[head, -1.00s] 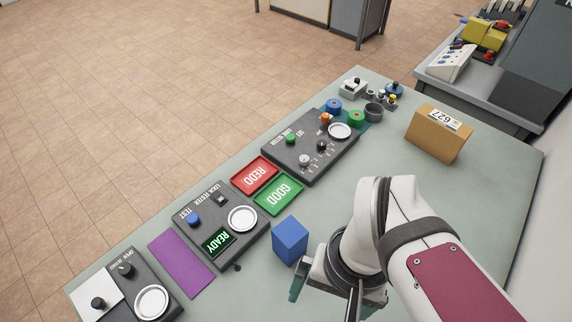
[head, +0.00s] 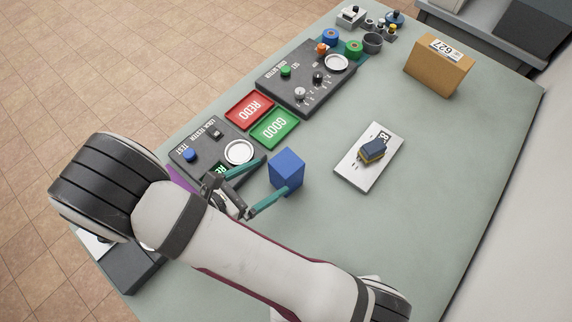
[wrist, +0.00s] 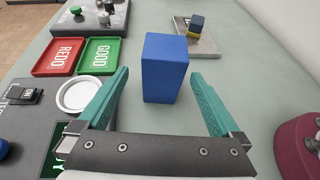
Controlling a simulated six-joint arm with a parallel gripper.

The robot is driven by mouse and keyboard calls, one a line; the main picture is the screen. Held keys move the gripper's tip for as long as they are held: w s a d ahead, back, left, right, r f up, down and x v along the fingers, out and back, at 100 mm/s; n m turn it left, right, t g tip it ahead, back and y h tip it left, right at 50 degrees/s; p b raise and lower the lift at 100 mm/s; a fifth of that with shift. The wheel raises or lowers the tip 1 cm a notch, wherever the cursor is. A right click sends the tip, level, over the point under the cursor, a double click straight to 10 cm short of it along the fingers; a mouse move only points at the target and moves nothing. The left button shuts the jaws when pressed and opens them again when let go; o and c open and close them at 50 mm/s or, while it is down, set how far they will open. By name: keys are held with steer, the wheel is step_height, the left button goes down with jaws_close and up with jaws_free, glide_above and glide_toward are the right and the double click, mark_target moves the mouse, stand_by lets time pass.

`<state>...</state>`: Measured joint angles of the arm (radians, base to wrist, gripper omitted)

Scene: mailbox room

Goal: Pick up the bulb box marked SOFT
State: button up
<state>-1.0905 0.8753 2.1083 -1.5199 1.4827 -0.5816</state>
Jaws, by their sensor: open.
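No box with the word SOFT readable shows in either view. A plain blue box (head: 286,171) stands upright on the table, and no marking shows on its visible faces. My gripper (head: 262,182) is open just left of the blue box in the head view, with its teal fingers pointing towards it. In the wrist view my gripper (wrist: 160,98) has one finger on each side of the blue box (wrist: 165,68), which stands ahead between them. I cannot tell whether either finger touches it.
A white plate with a small dark-blue and yellow block (head: 372,150) lies to the right. Red REDO (head: 249,110) and green GOOD (head: 274,128) trays lie behind. The lock tester (head: 200,140) is at left, and a brown box marked 627 (head: 438,70) stands far right.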

mark_target(286, 168)
steer(key=x, duration=0.6)
steer(key=shift+d+r, duration=0.1)
steer(key=shift+d, duration=0.35)
steer(key=c, duration=1.3)
